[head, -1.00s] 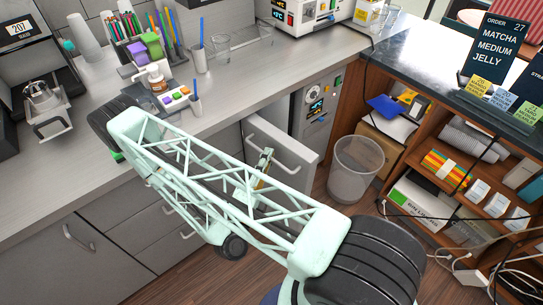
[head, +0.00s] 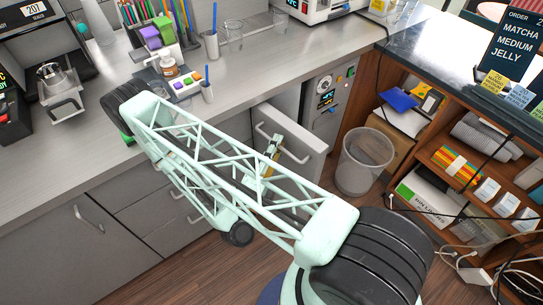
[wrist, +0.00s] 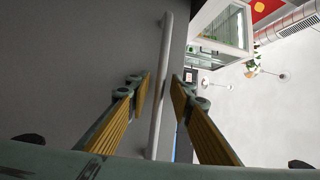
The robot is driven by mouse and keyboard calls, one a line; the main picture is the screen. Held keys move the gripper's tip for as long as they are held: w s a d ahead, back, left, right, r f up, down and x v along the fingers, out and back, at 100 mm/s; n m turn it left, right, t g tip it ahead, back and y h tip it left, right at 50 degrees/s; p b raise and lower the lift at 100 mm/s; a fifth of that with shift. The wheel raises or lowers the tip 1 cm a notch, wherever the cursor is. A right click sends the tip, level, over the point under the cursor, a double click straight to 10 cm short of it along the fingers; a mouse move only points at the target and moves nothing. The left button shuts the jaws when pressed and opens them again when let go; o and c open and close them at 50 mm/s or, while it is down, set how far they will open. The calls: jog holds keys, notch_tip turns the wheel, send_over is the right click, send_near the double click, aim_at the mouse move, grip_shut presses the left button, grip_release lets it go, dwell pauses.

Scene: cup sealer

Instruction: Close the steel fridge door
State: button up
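The steel fridge door (head: 305,132) stands swung out from the counter front in the head view. Its pale bar handle (head: 284,146) runs along its outer face. My gripper (head: 272,152) is beside that face, close to the handle and partly hidden by my arm. In the wrist view, the grey door panel (wrist: 85,60) fills the left, and the handle bar (wrist: 163,70) runs lengthwise between the two yellow-padded fingers of my gripper (wrist: 161,95). The fingers are apart, one on each side of the bar; I cannot tell whether either touches it.
A wire-mesh bin (head: 365,160) stands on the floor to the right of the door. A wooden shelf unit (head: 440,150) is beyond it. The counter (head: 100,130) holds cups and pens. A steel unit with a dial panel (head: 327,95) is behind the door.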

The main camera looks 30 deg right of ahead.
jog(key=shift+s+a, duration=0.1)
jog(key=shift+a, duration=0.05)
jog(key=v, duration=1.1)
jog(key=shift+s+a+f, duration=0.15)
jog(key=shift+a, duration=0.05)
dwell(1.0)
jog(key=shift+c, duration=0.9)
